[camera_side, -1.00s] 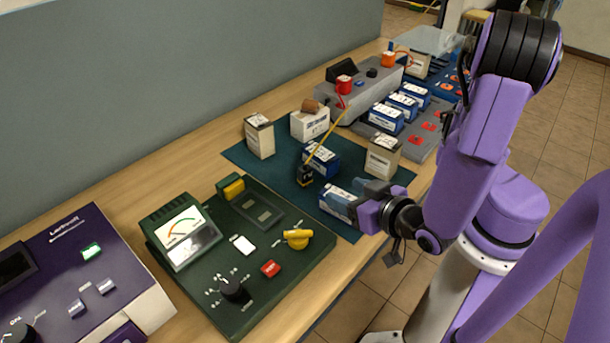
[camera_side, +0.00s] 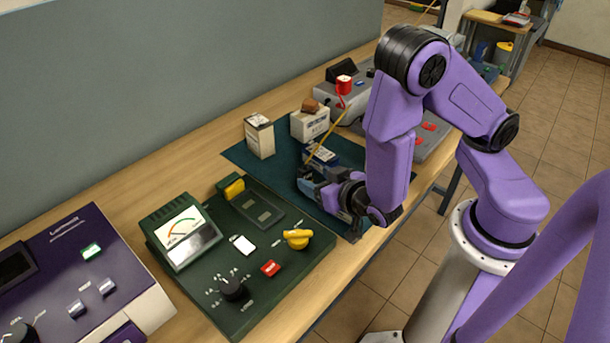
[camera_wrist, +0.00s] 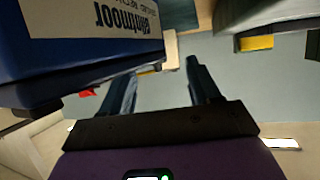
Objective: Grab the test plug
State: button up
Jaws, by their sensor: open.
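The yellow lead (camera_side: 321,147), which ran down to a small dark-and-yellow plug a second ago, rises from where my gripper (camera_side: 308,183) is, over the dark green mat (camera_side: 238,153). I take this plug to be the test plug. It is now mostly hidden by my gripper in the side view. In the wrist view, my gripper (camera_wrist: 160,78) is open, its two fingers apart. I cannot tell there whether the plug lies between them.
A blue battery (camera_side: 322,153) lies close behind my gripper; a blue labelled battery (camera_wrist: 80,50) looms in the wrist view. A white battery (camera_side: 259,136) and white box (camera_side: 310,122) stand behind. The green tester (camera_side: 250,250), with a yellow block (camera_side: 233,188), lies left.

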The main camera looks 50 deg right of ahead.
aim_at(308, 173)
jog(key=shift+d+x, duration=0.15)
jog(key=shift+x, duration=1.05)
jog(key=shift+d+x, duration=0.15)
jog(key=shift+x, duration=1)
jog(key=shift+s+f, duration=0.1)
jog(key=c, duration=1.1)
jog(key=shift+c, duration=0.2)
notch_tip(308, 173, up, 10)
